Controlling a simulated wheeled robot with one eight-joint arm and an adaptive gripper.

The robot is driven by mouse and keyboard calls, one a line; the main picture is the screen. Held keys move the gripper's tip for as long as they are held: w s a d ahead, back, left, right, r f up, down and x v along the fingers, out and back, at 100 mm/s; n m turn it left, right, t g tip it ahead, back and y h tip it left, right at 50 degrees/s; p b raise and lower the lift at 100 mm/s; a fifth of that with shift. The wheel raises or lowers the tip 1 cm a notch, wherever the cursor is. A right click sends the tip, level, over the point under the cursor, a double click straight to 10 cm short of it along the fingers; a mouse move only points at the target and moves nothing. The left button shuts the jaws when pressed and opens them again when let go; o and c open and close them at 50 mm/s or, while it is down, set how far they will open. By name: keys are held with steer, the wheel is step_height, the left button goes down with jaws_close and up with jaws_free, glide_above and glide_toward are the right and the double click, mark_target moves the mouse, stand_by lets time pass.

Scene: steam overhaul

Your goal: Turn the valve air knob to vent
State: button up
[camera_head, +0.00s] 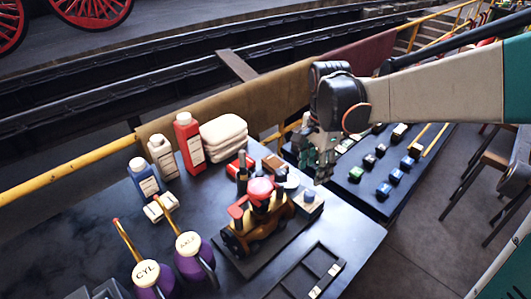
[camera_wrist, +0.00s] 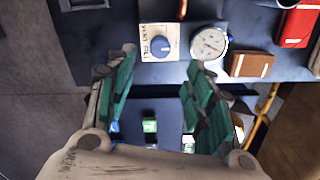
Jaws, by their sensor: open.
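The valve air knob (camera_wrist: 160,46) is a round blue knob on a beige plate (camera_wrist: 146,33) lettered VENT and FILL in the wrist view. Which word it points to is too small to tell. In the head view a small beige block with a blue knob (camera_head: 309,196) stands near the table's right edge, by the toy locomotive. My gripper (camera_wrist: 159,60) is open and empty, its green-padded fingers either side of the knob in the wrist view and apart from it. In the head view my gripper (camera_head: 320,172) hangs above and behind the block.
A round gauge (camera_wrist: 209,41) sits close beside the knob plate. A brown block (camera_wrist: 250,65) and a red box (camera_wrist: 296,25) lie beyond it. A toy locomotive (camera_head: 257,222), bottles and purple-bodied tools share the dark table (camera_head: 75,225). A second table (camera_head: 375,202) holds several small blocks.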

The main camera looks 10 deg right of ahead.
mark_target(310, 192)
step_height(310, 192, down, 10)
steer(key=b, duration=0.3)
steer(key=shift+r, duration=0.15)
steer(key=c, duration=1.1)
